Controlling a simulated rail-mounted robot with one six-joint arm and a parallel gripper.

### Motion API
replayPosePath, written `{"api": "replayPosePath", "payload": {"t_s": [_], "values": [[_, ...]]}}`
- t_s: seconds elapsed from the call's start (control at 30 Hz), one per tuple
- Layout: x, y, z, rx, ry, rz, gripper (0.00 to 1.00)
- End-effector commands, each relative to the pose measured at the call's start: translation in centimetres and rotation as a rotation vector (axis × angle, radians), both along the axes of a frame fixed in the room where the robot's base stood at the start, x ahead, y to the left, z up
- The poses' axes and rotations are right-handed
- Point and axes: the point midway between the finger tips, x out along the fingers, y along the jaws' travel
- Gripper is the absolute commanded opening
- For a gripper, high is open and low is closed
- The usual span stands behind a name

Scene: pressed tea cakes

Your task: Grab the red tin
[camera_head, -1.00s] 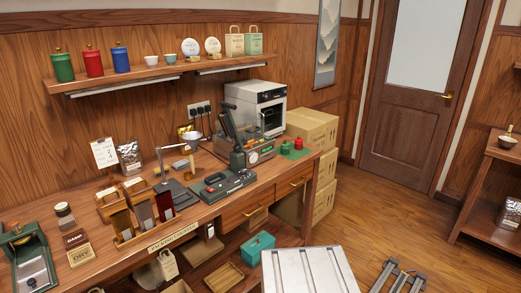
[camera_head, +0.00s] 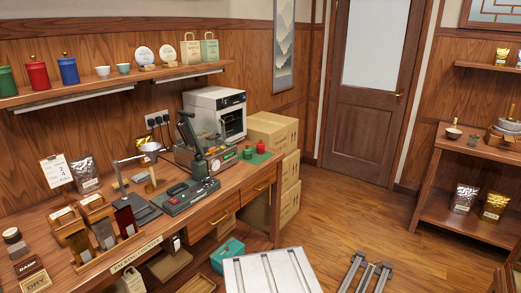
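A red tin (camera_head: 38,76) with a gold knob on its lid stands upright on the wall shelf at the upper left. It stands between a green tin (camera_head: 7,82) and a blue tin (camera_head: 69,71). A much smaller red object (camera_head: 260,147) stands on a green mat at the right end of the workbench, next to a small green one (camera_head: 247,153). My gripper is not in view.
The wall shelf (camera_head: 160,73) also holds cups, round white discs and paper bags. The workbench (camera_head: 205,213) below carries a press, an oven (camera_head: 215,113), a lamp and wooden boxes. Cartons (camera_head: 272,130) stand beyond it. The floor (camera_head: 340,215) toward the door is open.

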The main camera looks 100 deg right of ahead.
Motion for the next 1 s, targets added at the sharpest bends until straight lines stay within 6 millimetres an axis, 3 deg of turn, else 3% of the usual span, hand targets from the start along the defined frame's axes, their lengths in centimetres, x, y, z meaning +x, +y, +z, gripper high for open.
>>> {"api": "replayPosePath", "payload": {"t_s": [0.37, 1.0], "values": [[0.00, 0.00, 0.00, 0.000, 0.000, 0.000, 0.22], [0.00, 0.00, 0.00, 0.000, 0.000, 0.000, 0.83]]}}
